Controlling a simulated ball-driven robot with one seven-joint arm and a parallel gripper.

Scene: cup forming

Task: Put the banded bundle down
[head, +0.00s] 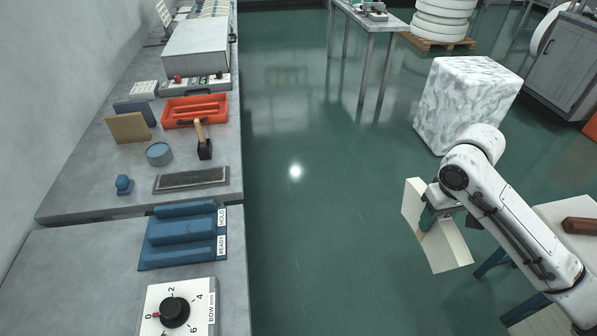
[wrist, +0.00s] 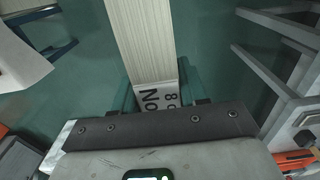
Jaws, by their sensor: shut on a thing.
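The banded bundle is a pale cream stack with a curved, fan-like outline. In the head view the bundle (head: 449,250) hangs tilted over the green floor, well right of the bench. My gripper (head: 427,219) is shut around its middle, and teal fingers show there. In the wrist view the bundle's layered edges (wrist: 145,45) run up from between my fingertips (wrist: 158,92). A white band (wrist: 157,97) with printed "No" and "8" lies there, partly hidden by the gripper. A blue rack (head: 182,234) with troughs labelled HOLD and READY stands on the near bench; both troughs look empty.
A dial box (head: 178,308) sits just in front of the rack. The far bench (head: 85,195) holds an orange tray (head: 195,110), a brush (head: 204,146), a blue tin (head: 159,153) and a dark flat block (head: 191,180). A white wrapped block (head: 465,100) stands behind my arm. Floor between is clear.

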